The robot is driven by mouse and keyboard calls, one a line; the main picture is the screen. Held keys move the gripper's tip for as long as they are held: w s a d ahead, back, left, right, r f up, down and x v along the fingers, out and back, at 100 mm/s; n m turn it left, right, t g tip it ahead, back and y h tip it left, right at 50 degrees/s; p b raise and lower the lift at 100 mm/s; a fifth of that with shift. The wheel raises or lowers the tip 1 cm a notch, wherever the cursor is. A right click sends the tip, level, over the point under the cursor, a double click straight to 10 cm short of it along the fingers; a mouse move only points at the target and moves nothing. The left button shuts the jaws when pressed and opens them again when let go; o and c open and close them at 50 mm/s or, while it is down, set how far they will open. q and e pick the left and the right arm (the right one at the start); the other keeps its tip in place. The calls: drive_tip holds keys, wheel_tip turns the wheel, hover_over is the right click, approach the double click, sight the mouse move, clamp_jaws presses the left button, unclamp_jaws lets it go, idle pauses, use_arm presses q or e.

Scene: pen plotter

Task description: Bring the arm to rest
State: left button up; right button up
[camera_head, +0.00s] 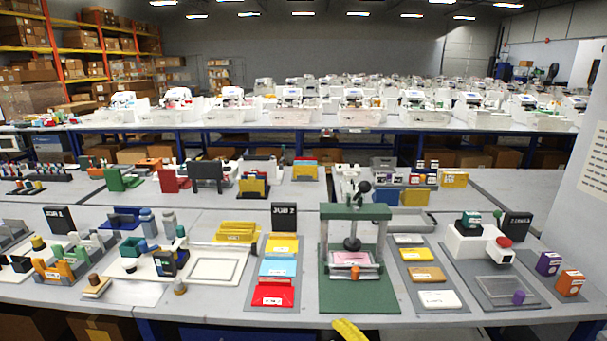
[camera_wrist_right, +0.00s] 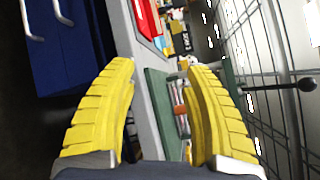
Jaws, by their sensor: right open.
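My right gripper (camera_wrist_right: 161,68) is open and empty in the right wrist view, with its two yellow ridged fingers spread apart. In the head view one yellow fingertip (camera_head: 348,330) shows at the bottom edge, just in front of the table's front edge and below the green press (camera_head: 358,306). The rest of that gripper is out of the picture there. The green base of the press also shows between and beyond the fingers in the right wrist view (camera_wrist_right: 157,92), apart from them. My left gripper is in neither view.
The grey table (camera_head: 208,309) carries several stations. Left of the press lies a board with yellow, blue and red (camera_head: 273,292) cards. Right of it are a board with a white card (camera_head: 439,299) and a white machine (camera_head: 479,243). Purple (camera_head: 548,263) and orange (camera_head: 570,283) boxes stand far right.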

drive_tip(key=s+d+f+n+g+h, duration=0.2)
drive_tip(key=s+f+n, duration=0.2)
drive_tip(key=s+n, duration=0.45)
drive_tip(key=s+d+f+n+g+h, duration=0.2)
drive_tip(key=s+f+n+g+h, duration=0.1)
drive_tip(key=s+n, duration=0.55)
drive_tip(key=s+d+r+n+g+h, duration=0.2)
drive_tip(key=s+d+n+h, duration=0.55)
drive_tip(key=s+d, duration=0.9)
drive_tip(key=s+a+f+m+g+y, duration=0.1)
drive_tip(key=a+f+g, duration=0.1)
drive_tip(key=f, duration=1.4)
drive_tip(key=s+a+f+m+g, duration=0.1)
drive_tip(key=s+a+f, duration=0.15)
drive_tip(key=f, duration=1.45)
drive_tip(key=s+f+m+g+y, duration=0.1)
drive_tip(key=s+f+m+g, duration=0.1)
drive_tip(key=s+f, duration=1.5)
drive_tip(key=s+g, duration=0.1)
drive_tip(key=s, duration=0.1)
drive_tip(key=shift+s+f+y, duration=0.35)
drive_tip(key=shift+f, duration=0.05)
